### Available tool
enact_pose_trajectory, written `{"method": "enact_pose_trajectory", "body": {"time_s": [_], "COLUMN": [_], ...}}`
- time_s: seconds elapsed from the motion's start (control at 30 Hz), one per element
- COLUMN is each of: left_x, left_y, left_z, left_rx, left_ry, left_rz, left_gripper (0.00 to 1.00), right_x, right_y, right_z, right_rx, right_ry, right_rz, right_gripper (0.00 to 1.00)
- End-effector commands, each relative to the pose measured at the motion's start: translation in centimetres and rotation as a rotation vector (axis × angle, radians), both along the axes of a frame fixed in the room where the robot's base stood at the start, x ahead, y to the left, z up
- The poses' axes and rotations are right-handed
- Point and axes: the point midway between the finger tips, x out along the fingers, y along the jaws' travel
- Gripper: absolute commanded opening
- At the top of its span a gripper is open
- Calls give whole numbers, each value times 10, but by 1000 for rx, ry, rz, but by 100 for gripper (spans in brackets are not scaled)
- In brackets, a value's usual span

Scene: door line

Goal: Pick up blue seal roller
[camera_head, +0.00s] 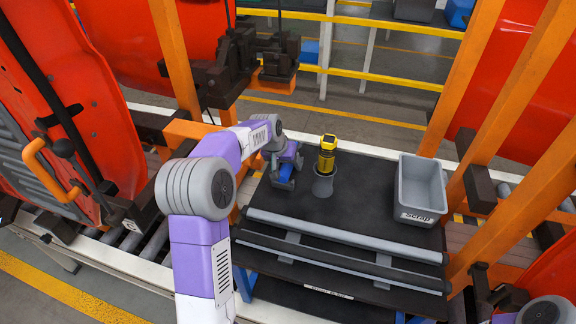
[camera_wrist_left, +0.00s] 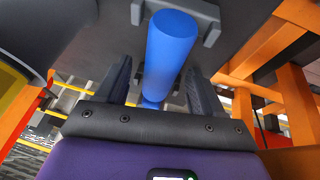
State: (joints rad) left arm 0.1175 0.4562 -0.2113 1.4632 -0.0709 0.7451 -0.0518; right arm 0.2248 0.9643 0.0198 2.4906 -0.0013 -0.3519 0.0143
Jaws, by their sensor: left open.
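The blue seal roller (camera_wrist_left: 170,50) is a smooth blue cylinder in the left wrist view, lying in a grey holder (camera_wrist_left: 212,22). In the head view only a small blue part (camera_head: 287,171) shows beneath my left wrist, on the left of the black table top. My left gripper (camera_head: 283,181) is right at the roller. In the left wrist view its two dark fingers (camera_wrist_left: 160,88) stand apart, one on each side of the roller, with gaps visible. The roller's far end is partly hidden behind the gripper body. My right gripper is out of view.
A yellow and black tool (camera_head: 327,156) stands in a grey cup (camera_head: 323,186) just right of my left gripper. A grey scrap bin (camera_head: 420,188) is at the table's right. Grey bars (camera_head: 345,236) lie along the front. Orange posts and red doors flank the table.

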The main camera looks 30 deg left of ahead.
Motion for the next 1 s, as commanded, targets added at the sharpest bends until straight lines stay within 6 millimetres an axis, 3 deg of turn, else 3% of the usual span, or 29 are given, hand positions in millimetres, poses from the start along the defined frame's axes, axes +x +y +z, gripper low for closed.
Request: {"method": "enact_pose_trajectory", "body": {"time_s": [0.63, 1.0], "left_x": [0, 0], "left_y": [0, 0], "left_z": [-5, -5], "left_rx": [0, 0], "left_ry": [1, 1], "left_rz": [0, 0], "left_gripper": [68, 12], "right_x": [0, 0], "right_y": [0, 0], "right_z": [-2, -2], "right_rx": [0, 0], "right_ry": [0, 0], "right_rz": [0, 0], "right_gripper": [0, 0]}}
